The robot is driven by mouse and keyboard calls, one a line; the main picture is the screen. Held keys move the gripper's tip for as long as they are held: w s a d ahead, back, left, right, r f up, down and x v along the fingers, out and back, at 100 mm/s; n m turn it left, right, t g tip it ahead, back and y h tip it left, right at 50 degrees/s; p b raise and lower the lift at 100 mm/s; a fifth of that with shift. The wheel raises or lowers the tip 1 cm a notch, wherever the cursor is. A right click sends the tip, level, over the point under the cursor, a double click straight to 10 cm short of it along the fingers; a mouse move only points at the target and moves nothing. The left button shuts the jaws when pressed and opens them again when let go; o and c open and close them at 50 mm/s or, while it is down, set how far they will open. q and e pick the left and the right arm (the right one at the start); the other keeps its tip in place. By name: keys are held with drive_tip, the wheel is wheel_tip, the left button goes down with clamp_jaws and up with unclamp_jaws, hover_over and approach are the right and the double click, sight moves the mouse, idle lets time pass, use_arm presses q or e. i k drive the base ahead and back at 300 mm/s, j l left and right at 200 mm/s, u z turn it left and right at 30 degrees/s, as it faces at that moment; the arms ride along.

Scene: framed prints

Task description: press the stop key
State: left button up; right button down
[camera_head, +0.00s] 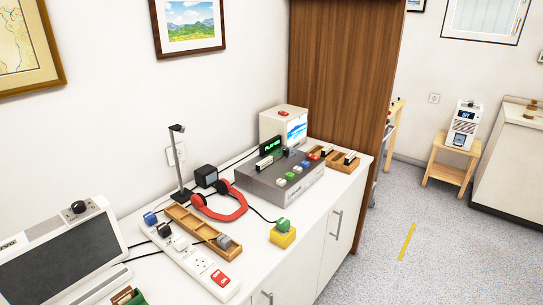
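A grey player unit (280,178) stands on the white cabinet top, in the middle of the head view. Its small dark display (273,145) has green lettering that seems to read "PLAYING". Neither of my grippers shows in this view.
Red headphones (236,213), a yellow box with a green button (283,236), a white power strip (203,263) and a wooden tray (196,224) lie before the unit. A lamp (181,160) stands behind. A wooden panel (340,75) rises beyond.

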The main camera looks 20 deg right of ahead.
sight(297, 170)
drive_tip(key=i+l, duration=0.2)
drive_tip(key=l, duration=0.15)
drive_tip(key=i+l, duration=0.2)
drive_tip(key=i+l+u, duration=0.1)
drive_tip(key=l, duration=0.35)
drive_tip(key=i+l, duration=0.3)
drive_tip(key=i+l+u, duration=0.1)
drive_tip(key=l, duration=0.25)
drive_tip(key=i+l, duration=0.45)
drive_tip(key=l, duration=0.3)
drive_tip(key=j+u, duration=0.05)
